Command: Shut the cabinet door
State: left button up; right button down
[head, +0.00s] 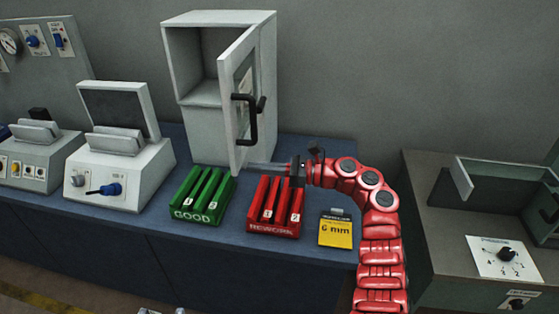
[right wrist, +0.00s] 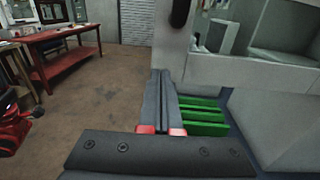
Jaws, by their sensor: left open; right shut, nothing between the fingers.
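The white cabinet (head: 199,125) stands at the back of the bench. Its door (head: 240,140) is swung wide open toward the front, with a window and a black handle (head: 252,120). My right gripper (head: 250,167), on the red arm, is shut and empty. Its fingers point left, close to the door's lower edge; I cannot tell if they touch it. The shut fingers (right wrist: 160,85) also show in the right wrist view, with part of the handle (right wrist: 180,12) above. Two small grey tips at the bottom edge of the head view seem to be my left gripper (head: 163,311), apart and empty.
A green GOOD rack (head: 190,216) and a red REWORK rack (head: 272,231) sit before the cabinet. A yellow 6 mm card (head: 335,233) lies to their right. A screened device (head: 120,175) stands left. A grey machine (head: 450,235) stands right of the bench.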

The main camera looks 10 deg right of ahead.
jog(key=shift+p+x, duration=0.4)
jog(key=shift+x, duration=0.7)
jog(key=shift+a+f, duration=0.1)
